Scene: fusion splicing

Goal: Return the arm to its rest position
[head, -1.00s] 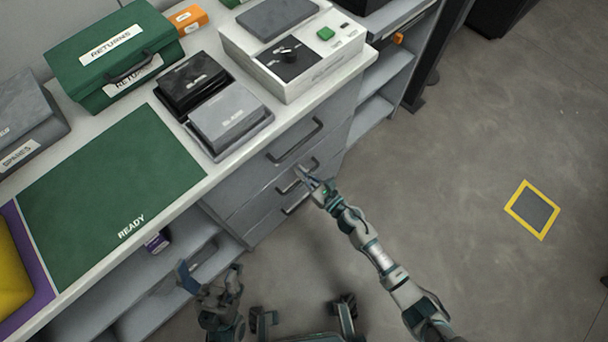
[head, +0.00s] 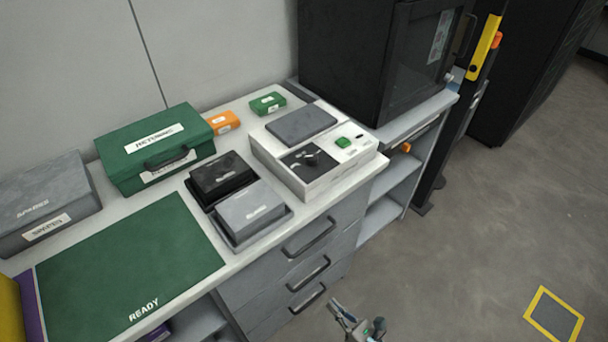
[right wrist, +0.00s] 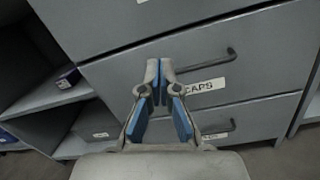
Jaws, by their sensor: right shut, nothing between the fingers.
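My right gripper (head: 343,311) shows at the bottom edge of the head view, in front of the grey drawer unit. In the right wrist view its two blue-padded fingers (right wrist: 158,82) are shut with nothing between them. They point at the drawer fronts, near a drawer labelled CAPS (right wrist: 200,84), and I cannot tell the exact gap to it. The drawers (head: 312,272) look closed. My left gripper is outside the head view.
The counter holds a green READY mat (head: 120,265), a grey SPARES case (head: 45,205), a green RETURNS case (head: 150,150), black (head: 222,178) and grey (head: 250,208) boxes, and a white splicer unit (head: 318,180). A black cabinet (head: 370,60) stands behind. Open floor lies right.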

